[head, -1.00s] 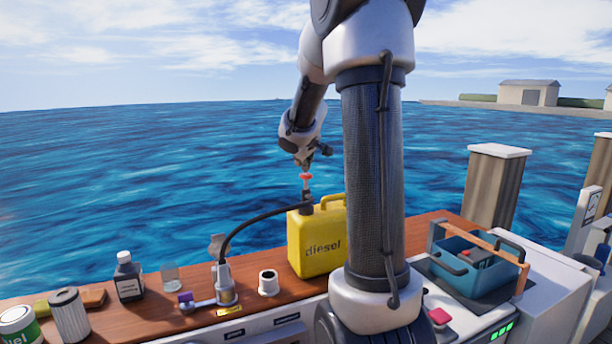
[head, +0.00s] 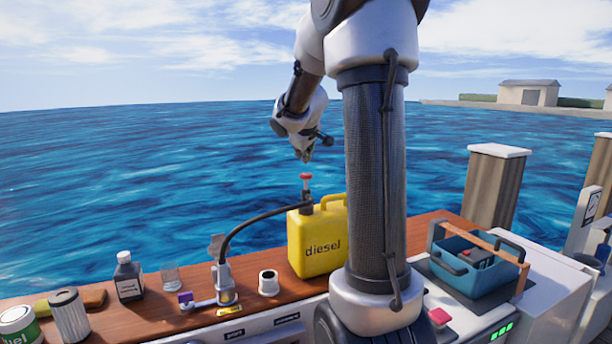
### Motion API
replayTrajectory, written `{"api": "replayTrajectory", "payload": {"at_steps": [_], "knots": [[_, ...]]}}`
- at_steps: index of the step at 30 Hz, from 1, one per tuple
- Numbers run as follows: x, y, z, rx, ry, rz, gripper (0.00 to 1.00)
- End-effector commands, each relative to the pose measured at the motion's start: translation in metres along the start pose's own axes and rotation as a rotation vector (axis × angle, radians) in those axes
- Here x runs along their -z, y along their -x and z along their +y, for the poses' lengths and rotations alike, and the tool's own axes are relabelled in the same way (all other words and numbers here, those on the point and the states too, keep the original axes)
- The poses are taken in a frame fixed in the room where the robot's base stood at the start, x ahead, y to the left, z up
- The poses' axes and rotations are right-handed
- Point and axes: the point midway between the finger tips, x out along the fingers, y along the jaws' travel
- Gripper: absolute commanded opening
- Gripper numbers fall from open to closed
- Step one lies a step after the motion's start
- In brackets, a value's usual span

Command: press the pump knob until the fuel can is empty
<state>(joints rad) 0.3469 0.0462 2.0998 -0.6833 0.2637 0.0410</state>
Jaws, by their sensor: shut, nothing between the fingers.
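The yellow fuel can (head: 318,240), marked "diesel", stands upright on the wooden counter. The red pump knob (head: 305,176) stands on top of the pump at the can's mouth. A black hose (head: 250,221) runs from the pump down to a metal filler fitting (head: 224,280) on the counter. My gripper (head: 304,158) is shut and empty. It is above the red knob, with a small gap between them. The fuel level inside the can does not show.
A blue tool crate (head: 470,276) with a wooden handle stands at right. A dark bottle (head: 127,280), a glass (head: 170,278), a filter (head: 70,316) and a green can (head: 18,326) stand at left. A white cup-like part (head: 268,283) is beside the fuel can.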

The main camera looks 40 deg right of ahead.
Motion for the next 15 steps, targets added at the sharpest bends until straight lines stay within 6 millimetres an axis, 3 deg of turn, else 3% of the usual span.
{"api": "replayTrajectory", "payload": {"at_steps": [9, 15], "knots": [[0.015, 0.019, 0.013, 0.003, 0.001, 0.001, 0.00], [0.016, 0.022, 0.015, 0.004, 0.000, 0.000, 0.00]]}}
